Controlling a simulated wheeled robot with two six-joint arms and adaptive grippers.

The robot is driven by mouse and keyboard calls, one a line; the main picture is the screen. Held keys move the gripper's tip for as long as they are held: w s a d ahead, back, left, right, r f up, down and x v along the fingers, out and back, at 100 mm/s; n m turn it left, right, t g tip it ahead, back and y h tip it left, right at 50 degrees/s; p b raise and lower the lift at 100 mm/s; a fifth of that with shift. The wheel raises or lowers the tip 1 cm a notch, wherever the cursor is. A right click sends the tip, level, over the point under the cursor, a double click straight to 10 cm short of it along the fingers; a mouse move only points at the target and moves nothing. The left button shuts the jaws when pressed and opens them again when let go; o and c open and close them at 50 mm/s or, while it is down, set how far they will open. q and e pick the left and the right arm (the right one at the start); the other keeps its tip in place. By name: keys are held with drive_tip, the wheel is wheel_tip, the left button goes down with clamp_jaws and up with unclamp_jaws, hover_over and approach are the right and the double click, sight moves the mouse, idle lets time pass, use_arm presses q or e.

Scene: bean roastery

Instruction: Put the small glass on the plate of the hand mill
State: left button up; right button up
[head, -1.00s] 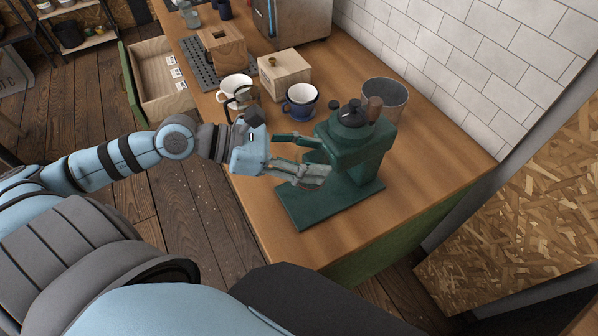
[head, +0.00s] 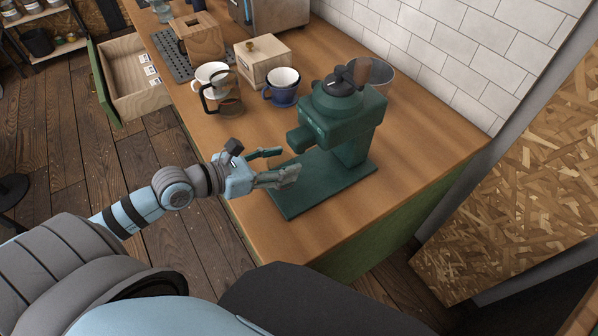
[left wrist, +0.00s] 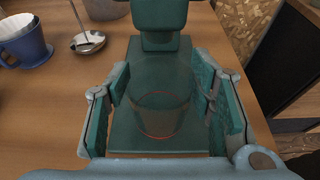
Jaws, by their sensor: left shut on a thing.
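The small glass (left wrist: 160,115) is clear, with a reddish line near its base. It is upright between the fingers of my left gripper (left wrist: 162,100) in the left wrist view. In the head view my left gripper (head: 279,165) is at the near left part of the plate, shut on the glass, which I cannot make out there. The green hand mill (head: 343,110) has a dark top and wooden knob. Its flat green plate (head: 318,190) shows below and beyond the glass (left wrist: 125,140). I cannot tell whether the glass touches the plate. My right gripper is not in view.
A grey bin (head: 378,76) is behind the mill. A metal scoop (left wrist: 88,40) lies near the mug. The counter's front right is clear.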

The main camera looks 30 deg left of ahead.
use_arm(q)
drive_tip(key=x, duration=0.2)
drive_tip(key=f+b+x, duration=0.1)
drive_tip(key=x, duration=0.2)
drive_tip(key=shift+d+f, duration=0.1)
drive_tip(key=shift+f, duration=0.35)
drive_tip(key=shift+r, duration=0.1)
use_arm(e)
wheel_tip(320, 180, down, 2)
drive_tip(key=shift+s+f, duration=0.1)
use_arm(q)
drive_tip(key=o, duration=1.5)
